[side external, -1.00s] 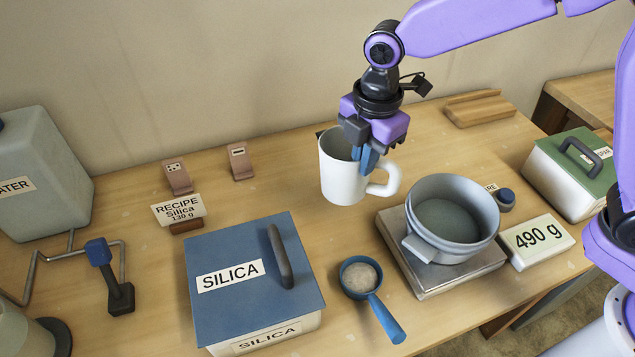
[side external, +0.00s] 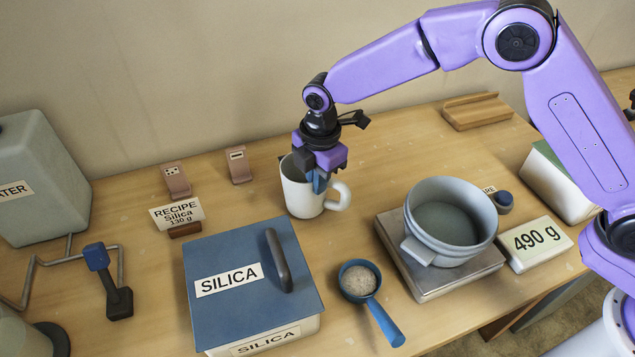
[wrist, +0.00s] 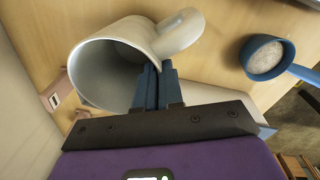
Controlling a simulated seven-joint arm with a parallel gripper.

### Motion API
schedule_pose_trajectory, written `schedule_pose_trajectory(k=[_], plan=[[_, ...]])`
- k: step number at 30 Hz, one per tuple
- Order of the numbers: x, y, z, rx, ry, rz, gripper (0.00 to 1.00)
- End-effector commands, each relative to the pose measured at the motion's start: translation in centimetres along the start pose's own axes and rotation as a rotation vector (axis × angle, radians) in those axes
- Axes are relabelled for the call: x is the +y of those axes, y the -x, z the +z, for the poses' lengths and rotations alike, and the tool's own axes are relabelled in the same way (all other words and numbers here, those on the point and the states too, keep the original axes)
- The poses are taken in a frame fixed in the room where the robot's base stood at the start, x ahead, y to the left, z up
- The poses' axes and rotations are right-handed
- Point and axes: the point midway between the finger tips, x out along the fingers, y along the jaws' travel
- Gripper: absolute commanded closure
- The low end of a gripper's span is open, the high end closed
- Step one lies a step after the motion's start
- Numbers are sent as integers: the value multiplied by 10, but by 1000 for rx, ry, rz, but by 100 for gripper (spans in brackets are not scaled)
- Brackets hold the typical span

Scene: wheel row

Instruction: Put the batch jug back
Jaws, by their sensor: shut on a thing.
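The white jug (side external: 297,194) with a side handle is upright at the back middle of the table, behind the silica box. It looks on or very near the table top; I cannot tell if it touches. My gripper (side external: 318,182) is over its rim, with blue fingers shut on the jug wall near the handle. In the wrist view the fingers (wrist: 157,88) pinch the rim of the jug (wrist: 120,60), which appears empty inside. The fingers hide part of the rim.
A blue-lidded SILICA box (side external: 240,285) and a blue scoop of powder (side external: 360,280) stand in front. A recipe card (side external: 177,213) stands left. Free table lies behind the pot.

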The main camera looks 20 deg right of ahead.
Motion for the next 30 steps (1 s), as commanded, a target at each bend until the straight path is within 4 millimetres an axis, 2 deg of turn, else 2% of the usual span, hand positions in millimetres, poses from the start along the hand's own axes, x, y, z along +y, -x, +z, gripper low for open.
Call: schedule_pose_trajectory(k=[3,14,17,18,26,30], plan=[[-1,-13,0,-1,0,-1,100],[-1,-16,0,0,0,1,100],[-1,-16,0,0,0,1,70],[-1,-16,0,0,0,1,68],[-1,-15,0,0,0,1,68],[-1,-7,0,1,0,2,68]])
